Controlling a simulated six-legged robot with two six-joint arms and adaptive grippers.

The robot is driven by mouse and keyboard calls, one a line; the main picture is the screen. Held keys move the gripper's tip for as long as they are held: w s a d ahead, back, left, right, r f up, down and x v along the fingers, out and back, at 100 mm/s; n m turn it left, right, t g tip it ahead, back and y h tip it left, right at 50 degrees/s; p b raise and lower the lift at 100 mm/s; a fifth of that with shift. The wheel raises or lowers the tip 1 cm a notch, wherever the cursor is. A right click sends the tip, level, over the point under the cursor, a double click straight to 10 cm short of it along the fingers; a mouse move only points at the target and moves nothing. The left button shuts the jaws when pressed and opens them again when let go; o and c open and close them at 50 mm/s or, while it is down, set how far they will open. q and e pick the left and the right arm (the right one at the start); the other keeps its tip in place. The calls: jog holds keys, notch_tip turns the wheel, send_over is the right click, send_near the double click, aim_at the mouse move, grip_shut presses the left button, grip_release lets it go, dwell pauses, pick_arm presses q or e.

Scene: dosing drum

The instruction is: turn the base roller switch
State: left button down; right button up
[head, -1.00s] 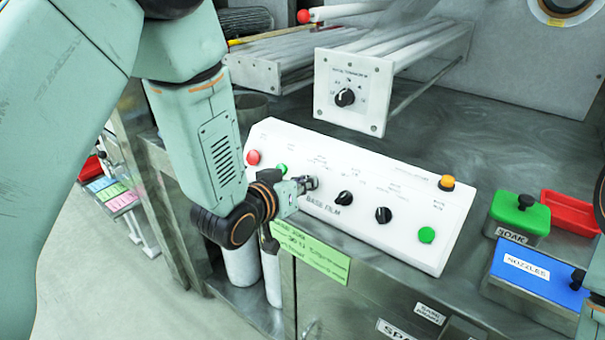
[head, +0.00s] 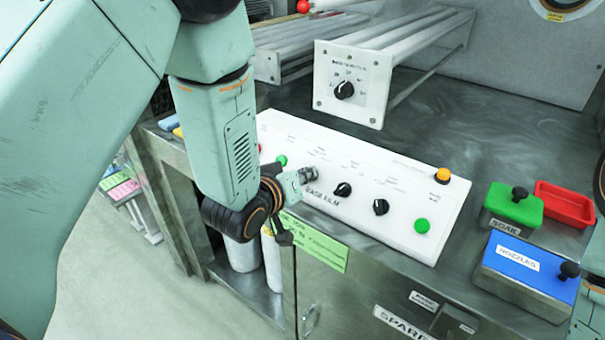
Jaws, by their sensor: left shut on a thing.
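The white BASE FILM control panel (head: 440,195) lies sloped on the steel bench. Two black rotary knobs show on it, a middle one (head: 343,189) and a right one (head: 381,207). My left gripper (head: 310,174) is at the panel's face, left of these knobs and in line with them. It is shut on what appears to be the base roller switch; the jaws hide the switch, so its pointer cannot be read. A green button (head: 281,160) sits just beyond the gripper to the left. My right gripper is out of view.
A second white box with one black knob (head: 344,89) stands behind the panel. An orange button (head: 443,174) and green button (head: 422,225) are at the panel's right. Green (head: 513,205), blue (head: 528,268) and red (head: 566,203) containers stand farther right.

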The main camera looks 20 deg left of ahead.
pick_arm(q)
jog(key=c, duration=1.4)
grip_release()
jog(key=shift+w, duration=0.1)
jog(key=v, duration=0.7)
jog(key=shift+r, duration=0.1)
jog(key=shift+s, duration=0.2)
jog(key=s+a+f+m+g+y, duration=0.1)
jog(key=s+f+g, duration=0.3)
jog(key=s+f, duration=0.5)
jog(key=s+a+f+m+g, duration=0.1)
jog(key=s+a+f+g, duration=0.1)
jog(key=s+f+g, duration=0.3)
jog(key=s+a+f+g+y, duration=0.1)
jog(key=s+f+g, duration=0.3)
jog(key=s+f, duration=0.9)
jog(key=shift+s+a+m+g+y, duration=0.1)
jog(key=shift+s+a+m+g, duration=0.1)
jog(key=shift+s, duration=0.5)
jog(key=shift+s+a+m+g+y, duration=0.1)
jog(key=shift+s+a, duration=0.05)
jog(key=shift+s, duration=0.55)
jog(key=shift+s+a+m+g+y, duration=0.1)
jog(key=shift+s+a, duration=0.1)
jog(key=shift+s, duration=0.45)
